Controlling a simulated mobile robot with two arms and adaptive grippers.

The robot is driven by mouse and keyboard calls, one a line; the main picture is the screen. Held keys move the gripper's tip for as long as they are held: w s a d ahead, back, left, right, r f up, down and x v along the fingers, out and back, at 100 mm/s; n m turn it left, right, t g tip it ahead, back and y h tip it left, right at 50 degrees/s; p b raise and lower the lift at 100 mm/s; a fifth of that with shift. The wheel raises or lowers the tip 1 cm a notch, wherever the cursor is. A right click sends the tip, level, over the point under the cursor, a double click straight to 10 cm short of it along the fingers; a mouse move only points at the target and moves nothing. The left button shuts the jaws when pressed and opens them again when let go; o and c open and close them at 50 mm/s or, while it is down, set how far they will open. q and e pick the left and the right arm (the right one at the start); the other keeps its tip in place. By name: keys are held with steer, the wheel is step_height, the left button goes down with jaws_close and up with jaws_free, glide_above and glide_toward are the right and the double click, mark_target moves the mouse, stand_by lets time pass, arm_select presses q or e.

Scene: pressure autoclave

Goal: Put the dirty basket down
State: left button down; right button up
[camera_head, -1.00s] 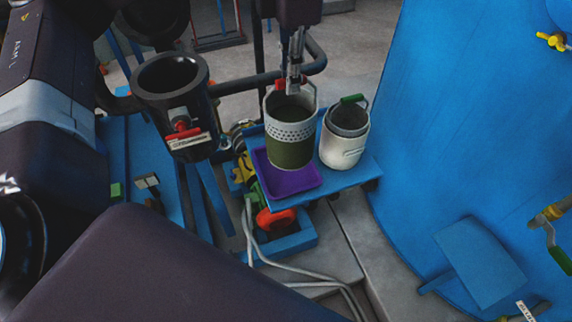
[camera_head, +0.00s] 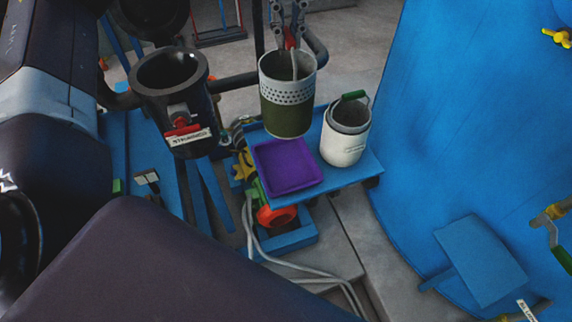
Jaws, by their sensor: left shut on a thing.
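The dirty basket (camera_head: 287,115) is a grey, perforated bucket with an olive-green lower part. It hangs upright in the air behind and above the purple tray (camera_head: 288,166). My left gripper (camera_head: 290,36) comes in at the top edge and is shut on the red grip of the basket's handle. The tray is empty and lies on a blue cart (camera_head: 335,178). My right gripper is not in view.
A white bucket (camera_head: 344,146) with a green handle grip stands on the cart, right of the tray. A black cylinder (camera_head: 170,90) with a red knob stands left. A large blue tank (camera_head: 460,130) fills the right. Grey hoses (camera_head: 290,262) lie in front.

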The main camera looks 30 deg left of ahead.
mark_target(286, 108)
arm_select(q)
steer(key=n, duration=0.2)
steer(key=r+n, duration=0.2)
steer(key=n, duration=0.1)
steer(key=shift+w+a+n, duration=0.15)
steer(key=shift+a+n, duration=0.1)
steer(key=shift+n, duration=0.05)
step_height(286, 108, down, 16)
steer(key=shift+r+p, duration=0.15)
steer(key=shift+p, duration=0.5)
step_height(286, 108, down, 4)
steer(key=shift+f+p, duration=0.15)
steer(key=shift+p, duration=0.35)
steer(key=shift+f, duration=0.1)
steer(key=c, duration=2.4)
jaws_free()
steer(key=shift+f, duration=0.1)
steer(key=o, duration=0.4)
